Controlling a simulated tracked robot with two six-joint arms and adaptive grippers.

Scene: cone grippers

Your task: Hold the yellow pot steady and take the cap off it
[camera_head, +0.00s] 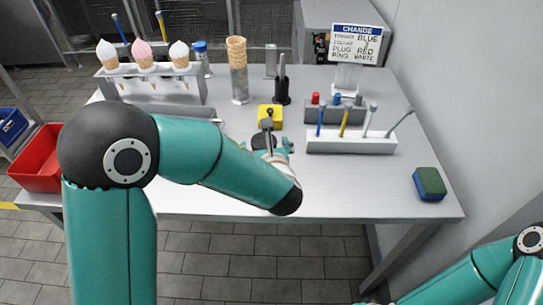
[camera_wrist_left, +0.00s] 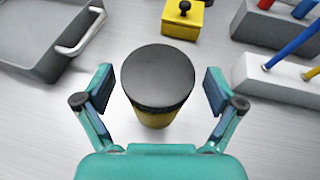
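The yellow pot (camera_wrist_left: 155,118) stands upright on the table in the left wrist view, with a wide, round, dark grey cap (camera_wrist_left: 158,76) on top. In the head view the dark cap (camera_head: 259,141) shows partly behind my left gripper (camera_head: 271,146), and the pot's body is hidden there. In the left wrist view my left gripper (camera_wrist_left: 159,90) is open, with one finger on each side of the pot and a gap on both sides. My right forearm is at the lower right of the head view; its gripper is out of view.
A yellow box with a black knob (camera_head: 270,117) stands just behind the pot. A grey rack with coloured tools (camera_head: 350,147) is to the right, and a grey tray (camera_wrist_left: 40,45) to the left. Ice cream cones stand at the back left. A green-blue sponge (camera_head: 429,184) lies at right; the front table is clear.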

